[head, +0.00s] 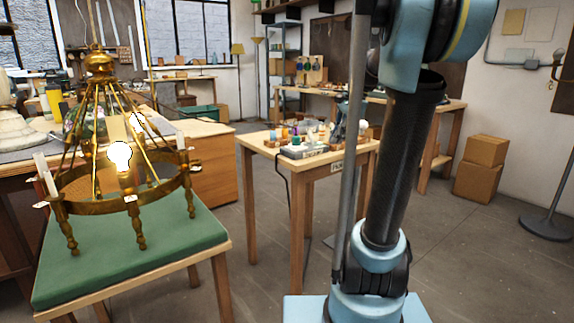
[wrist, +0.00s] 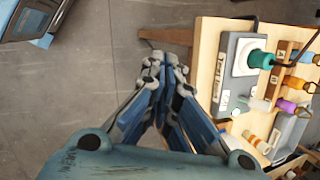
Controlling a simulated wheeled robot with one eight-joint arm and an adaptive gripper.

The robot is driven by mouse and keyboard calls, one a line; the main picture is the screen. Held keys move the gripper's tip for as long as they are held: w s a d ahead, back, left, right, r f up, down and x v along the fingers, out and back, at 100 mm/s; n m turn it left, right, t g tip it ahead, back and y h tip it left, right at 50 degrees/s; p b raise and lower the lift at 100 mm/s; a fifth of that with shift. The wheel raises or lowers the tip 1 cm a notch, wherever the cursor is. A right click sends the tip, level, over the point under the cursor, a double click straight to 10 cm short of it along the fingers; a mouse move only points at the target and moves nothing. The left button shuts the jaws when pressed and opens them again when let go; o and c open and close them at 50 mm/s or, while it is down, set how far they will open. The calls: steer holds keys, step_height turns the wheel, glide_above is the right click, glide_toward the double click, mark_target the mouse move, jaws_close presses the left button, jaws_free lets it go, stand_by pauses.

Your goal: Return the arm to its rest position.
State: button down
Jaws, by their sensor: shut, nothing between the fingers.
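My gripper (wrist: 165,66) shows in the wrist view with its blue fingers together at the tips and nothing between them. It hangs over the grey floor, just left of the edge of a small wooden table. In the head view my dark arm link and blue joints stand upright right of centre; the gripper itself cannot be made out there. A brass ring chandelier (head: 128,201) sits at the left over a green-topped table (head: 180,236), with one bulb (head: 119,155) glowing white.
The small wooden table (head: 258,146) bears a grey test unit (wrist: 226,85) with a green plug (wrist: 260,59) and several coloured pieces. Cardboard boxes (head: 480,165) stand at the right by a lamp stand (head: 549,226). Floor (head: 480,260) is clear at the right.

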steer(key=s+d+f+n+h, duration=0.1)
steer(key=s+f+n+h, duration=0.3)
steer(key=s+f+n, duration=0.9)
steer(key=s+f, duration=1)
steer(key=s, duration=0.2)
steer(key=shift+s+d+t, duration=0.15)
steer(key=shift+t, duration=0.25)
steer(key=shift+f, duration=0.1)
